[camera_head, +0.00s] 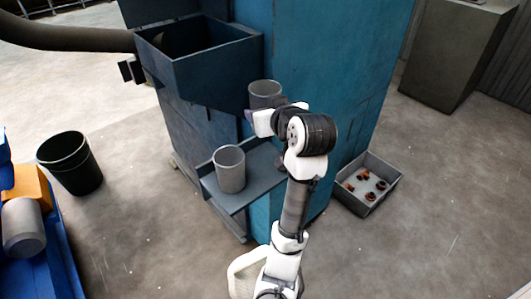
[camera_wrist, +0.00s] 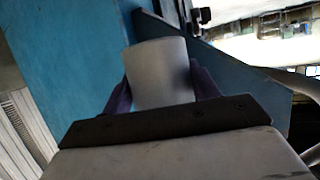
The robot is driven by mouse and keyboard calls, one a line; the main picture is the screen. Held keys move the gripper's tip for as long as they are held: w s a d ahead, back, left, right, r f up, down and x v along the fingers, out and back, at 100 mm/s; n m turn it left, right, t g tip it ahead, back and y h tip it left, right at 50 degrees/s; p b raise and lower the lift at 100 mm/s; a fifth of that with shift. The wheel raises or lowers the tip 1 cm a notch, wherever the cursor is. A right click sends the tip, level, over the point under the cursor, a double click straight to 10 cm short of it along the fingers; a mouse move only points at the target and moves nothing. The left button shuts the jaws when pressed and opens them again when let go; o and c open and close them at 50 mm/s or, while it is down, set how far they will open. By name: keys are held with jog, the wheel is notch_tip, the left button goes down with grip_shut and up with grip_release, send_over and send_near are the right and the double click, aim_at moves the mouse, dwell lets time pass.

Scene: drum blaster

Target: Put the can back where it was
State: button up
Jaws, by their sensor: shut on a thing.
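A grey can (camera_head: 265,90) is held by my gripper (camera_head: 263,113), in front of the blue machine and above the shelf. My gripper's dark fingers partly hide its lower part in the head view. In the wrist view the pale can (camera_wrist: 160,65) sits between the two purple fingers of my gripper (camera_wrist: 162,88), which are shut on its sides. A second grey can (camera_head: 229,170) stands upright on the shelf (camera_head: 262,160) at the machine's front, lower and left of my gripper.
A dark open hopper (camera_head: 215,70) juts out above the shelf, left of the held can. A black bin (camera_head: 70,163) stands at left. A blue cart (camera_head: 62,260) carries a grey cylinder (camera_head: 23,228). A grey tray (camera_head: 368,182) with small parts lies on the floor at right.

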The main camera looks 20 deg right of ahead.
notch_tip(320, 180, down, 13)
jog(key=shift+f+p, duration=0.15)
jog(key=shift+p, duration=0.15)
jog(key=shift+f, duration=0.25)
jog(key=o, duration=1.1)
jog(key=shift+r, duration=0.1)
jog(key=shift+c, duration=0.2)
jog(key=shift+r, duration=0.2)
jog(key=b+v, duration=0.1)
jog(key=v, duration=1.1)
jog(key=shift+f, duration=0.1)
